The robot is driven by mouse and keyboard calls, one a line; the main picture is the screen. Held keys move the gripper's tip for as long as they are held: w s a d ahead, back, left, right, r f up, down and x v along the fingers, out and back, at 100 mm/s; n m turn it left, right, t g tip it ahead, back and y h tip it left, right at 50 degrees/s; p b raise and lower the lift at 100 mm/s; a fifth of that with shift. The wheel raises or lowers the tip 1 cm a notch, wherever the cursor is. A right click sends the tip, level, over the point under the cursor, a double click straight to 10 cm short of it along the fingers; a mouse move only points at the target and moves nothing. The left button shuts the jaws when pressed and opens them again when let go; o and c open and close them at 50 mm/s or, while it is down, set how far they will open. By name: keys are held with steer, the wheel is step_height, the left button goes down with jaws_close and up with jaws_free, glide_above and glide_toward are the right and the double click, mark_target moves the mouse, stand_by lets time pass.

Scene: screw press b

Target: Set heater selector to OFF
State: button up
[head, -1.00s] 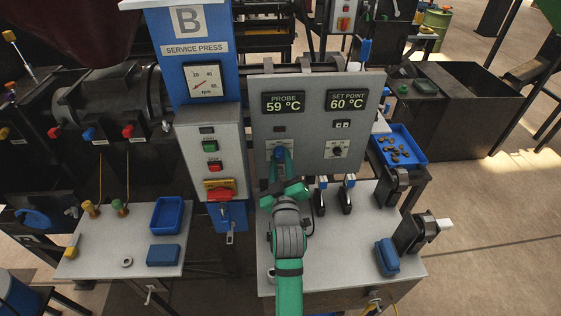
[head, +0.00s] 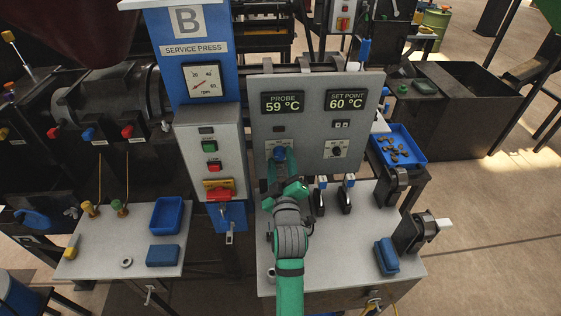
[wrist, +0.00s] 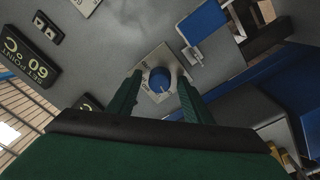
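A blue selector knob (wrist: 160,79) with a white pointer mark sits on a light plate (wrist: 149,67) on the grey panel. It lies between the two green fingers of my gripper (wrist: 160,84) in the wrist view, with gaps showing on both sides. My gripper is open around the knob or just in front of it; I cannot tell the depth. In the head view, my gripper (head: 280,165) reaches the lower left of the panel (head: 315,100), partly hiding the blue knob (head: 280,153). The plate lettering is too small to read.
A second selector (head: 336,149) is to the right on the panel. The displays read PROBE 59 °C (head: 283,102) and SET POINT 60 °C (head: 346,99). A switch box (head: 210,150) stands left of my arm. Dark clamps (head: 348,195) stand below the panel.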

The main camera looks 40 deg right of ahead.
stand_by(0.3)
steer(key=v, duration=1)
steer(key=shift+s+a, duration=0.25)
steer(key=shift+s, duration=0.05)
stand_by(0.4)
steer(key=s+a+f+y, duration=0.3)
steer(key=s+a+f, duration=0.3)
steer(key=a, duration=0.4)
steer(key=s+a+f+y, duration=0.2)
steer(key=s+a+f, duration=0.2)
steer(key=a+f, duration=0.4)
steer(key=s+a+m+y, duration=0.1)
steer(key=s+a+y, duration=0.1)
steer(key=s+a, duration=0.4)
steer(key=s+a+m+y, duration=0.1)
steer(key=s+a+y, duration=0.2)
steer(key=s+a, duration=0.4)
steer(key=s+f, duration=0.1)
steer(key=s, duration=0.4)
steer(key=shift+a+g, duration=0.2)
steer(key=shift+g, duration=0.1)
